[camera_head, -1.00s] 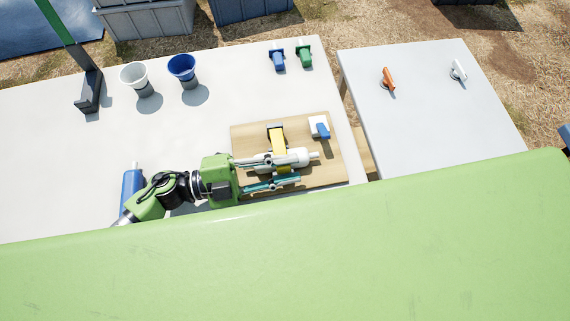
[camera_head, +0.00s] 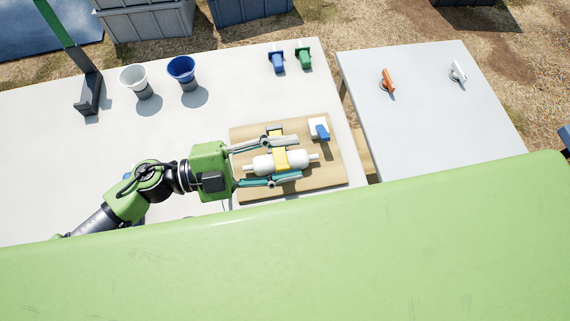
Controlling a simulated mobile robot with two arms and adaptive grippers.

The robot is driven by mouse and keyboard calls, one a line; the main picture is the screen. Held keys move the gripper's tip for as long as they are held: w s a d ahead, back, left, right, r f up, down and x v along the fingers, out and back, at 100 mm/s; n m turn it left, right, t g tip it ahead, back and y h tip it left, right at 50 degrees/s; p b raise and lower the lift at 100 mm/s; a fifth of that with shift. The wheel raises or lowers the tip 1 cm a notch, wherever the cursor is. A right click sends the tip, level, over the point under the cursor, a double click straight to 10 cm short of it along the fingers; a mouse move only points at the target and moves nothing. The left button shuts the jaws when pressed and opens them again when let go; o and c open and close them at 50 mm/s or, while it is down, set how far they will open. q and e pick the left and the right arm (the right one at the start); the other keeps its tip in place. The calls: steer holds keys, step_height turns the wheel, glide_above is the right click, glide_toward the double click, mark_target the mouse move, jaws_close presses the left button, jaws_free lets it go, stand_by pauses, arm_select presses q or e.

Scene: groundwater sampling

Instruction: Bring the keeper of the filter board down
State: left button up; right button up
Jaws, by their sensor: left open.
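The filter board (camera_head: 327,176) is a wooden board near the front right of the white table. A white filter capsule (camera_head: 301,161) with narrow ends lies across it. The yellow keeper (camera_head: 281,159) shows as a band across the capsule's middle; its far part is partly hidden by a finger, and I cannot tell whether it touches the capsule. My left gripper (camera_head: 294,158) is open over the board, one finger beyond the capsule and one on its near side. My right gripper is not in view.
A white block with a blue lever (camera_head: 322,131) sits at the board's far right. Blue (camera_head: 277,59) and green (camera_head: 304,57) fittings, a white cup (camera_head: 134,79) and a blue cup (camera_head: 182,70) stand behind. A side table (camera_head: 430,110) holds orange and white handles.

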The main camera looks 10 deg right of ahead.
arm_select(q)
steer(key=shift+r, duration=1.4)
